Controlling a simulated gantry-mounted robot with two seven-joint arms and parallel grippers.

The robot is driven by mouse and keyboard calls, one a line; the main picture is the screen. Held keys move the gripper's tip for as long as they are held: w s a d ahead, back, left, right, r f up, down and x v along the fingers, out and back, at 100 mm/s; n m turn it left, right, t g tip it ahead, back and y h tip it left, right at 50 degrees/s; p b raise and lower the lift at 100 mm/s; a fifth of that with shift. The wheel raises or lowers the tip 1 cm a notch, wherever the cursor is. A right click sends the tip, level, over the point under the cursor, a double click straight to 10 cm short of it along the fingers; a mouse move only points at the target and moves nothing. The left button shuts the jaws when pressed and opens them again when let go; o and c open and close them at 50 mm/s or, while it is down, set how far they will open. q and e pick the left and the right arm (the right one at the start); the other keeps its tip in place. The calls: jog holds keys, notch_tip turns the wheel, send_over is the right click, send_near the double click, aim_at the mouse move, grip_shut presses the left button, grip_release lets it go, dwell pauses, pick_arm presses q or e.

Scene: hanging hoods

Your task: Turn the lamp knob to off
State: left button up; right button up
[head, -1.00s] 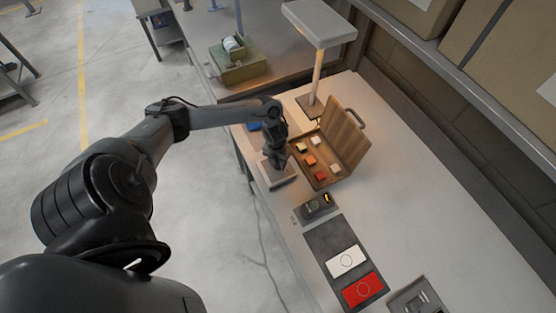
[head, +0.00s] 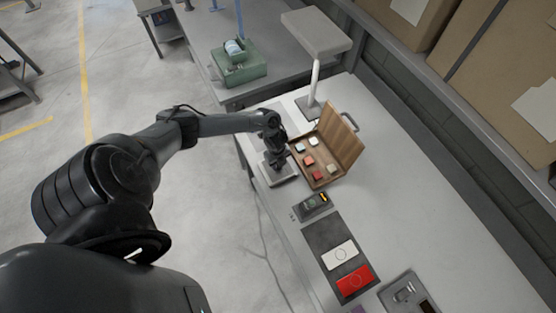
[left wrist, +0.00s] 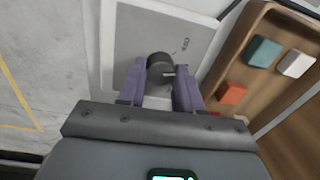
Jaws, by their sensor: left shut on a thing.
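The lamp (head: 316,48) stands at the back of the bench with a flat grey head on a white post, and it looks unlit. The knob (left wrist: 160,64) is a dark round dial on a pale square plate (left wrist: 130,30), which also shows in the head view (head: 283,178). A small mark and lettering sit on the plate right of the knob. My left gripper (left wrist: 160,80) is shut on the knob, one purple finger on each side; in the head view (head: 275,164) it points down and hides the knob. My right gripper is not in view.
An open wooden case (head: 326,178) with several coloured blocks stands close right of the plate. Nearer lie a small dark device (head: 311,206) and a dark mat (head: 318,236) with white and red cards. The bench's right side is clear.

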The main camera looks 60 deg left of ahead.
aim_at(278, 166)
pick_arm(q)
jog(key=n+p, duration=0.1)
jog(key=n, duration=0.1)
jog(key=n+p, duration=0.2)
jog(key=n, duration=0.1)
jog(key=shift+d+r, duration=0.1)
jog(key=shift+r, duration=0.1)
jog(key=shift+f+n+p, duration=0.1)
jog(key=shift+n+p, duration=0.7)
jog(key=shift+n, duration=0.6)
jog(key=o, duration=1)
jog(key=shift+o, duration=0.2)
notch_tip(278, 166, up, 11)
jog(key=p, duration=0.2)
jog(key=shift+s+d+f, duration=0.15)
jog(key=shift+s, duration=0.05)
